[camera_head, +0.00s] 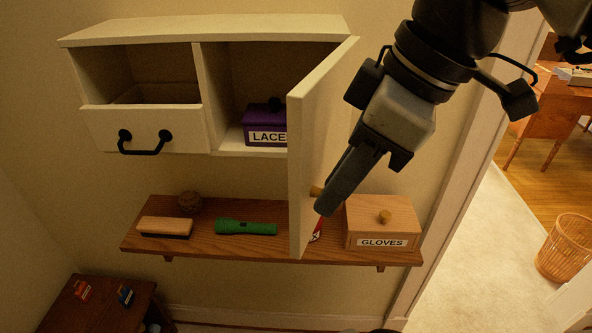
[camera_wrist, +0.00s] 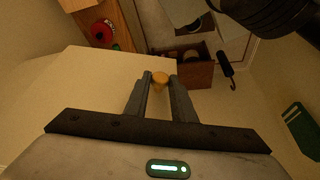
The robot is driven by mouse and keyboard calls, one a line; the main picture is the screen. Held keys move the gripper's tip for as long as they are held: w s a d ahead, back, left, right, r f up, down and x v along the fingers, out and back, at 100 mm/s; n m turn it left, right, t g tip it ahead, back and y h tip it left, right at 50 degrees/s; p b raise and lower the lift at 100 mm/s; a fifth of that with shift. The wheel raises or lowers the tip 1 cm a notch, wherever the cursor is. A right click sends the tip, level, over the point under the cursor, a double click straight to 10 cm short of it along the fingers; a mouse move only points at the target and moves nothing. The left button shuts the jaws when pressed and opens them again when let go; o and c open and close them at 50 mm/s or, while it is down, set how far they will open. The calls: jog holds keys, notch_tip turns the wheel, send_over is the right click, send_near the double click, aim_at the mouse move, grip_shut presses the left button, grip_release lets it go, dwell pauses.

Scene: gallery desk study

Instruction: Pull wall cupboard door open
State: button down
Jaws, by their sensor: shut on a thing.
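The wall cupboard (camera_head: 205,38) is cream and hangs on the wall. Its door (camera_head: 322,130) stands open, swung out from the right-hand compartment, which shows a purple box labelled LACES (camera_head: 262,128). A small round knob (camera_head: 316,191) sits low on the door. My gripper (camera_head: 325,207) is at the knob from the right. In the wrist view my gripper (camera_wrist: 160,79) has its two fingers around the yellowish knob (camera_wrist: 160,77), with the pale door panel (camera_wrist: 95,95) to the left.
Below, a wooden shelf (camera_head: 220,251) holds a brush (camera_head: 165,226), a brown ball (camera_head: 190,202), a green flashlight (camera_head: 246,227) and a GLOVES box (camera_head: 382,222) close to my gripper. A drawer with a black handle (camera_head: 145,143) is at left. A wicker basket (camera_head: 566,248) stands at right.

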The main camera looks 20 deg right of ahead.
jog(key=shift+s+d+r+n, duration=0.1)
jog(key=shift+s+d+n, duration=0.3)
jog(key=shift+d, duration=0.3)
jog(key=shift+s+d+n, duration=0.25)
jog(key=shift+d+n, duration=0.15)
jog(key=shift+d, duration=0.25)
jog(key=c, duration=1.5)
grip_release()
jog(key=v, duration=0.5)
jog(key=p+v, duration=0.1)
jog(key=v, duration=1.1)
jog(key=shift+w+d+r+p, duration=0.2)
jog(key=shift+w+d+p, duration=0.1)
jog(key=shift+f, duration=0.1)
jog(key=x, duration=0.5)
jog(key=b+x, duration=0.1)
jog(key=x, duration=0.5)
jog(key=b+x, duration=0.1)
jog(key=x, duration=0.5)
jog(key=shift+s+a+f, duration=0.15)
jog(key=shift+s+a, duration=0.15)
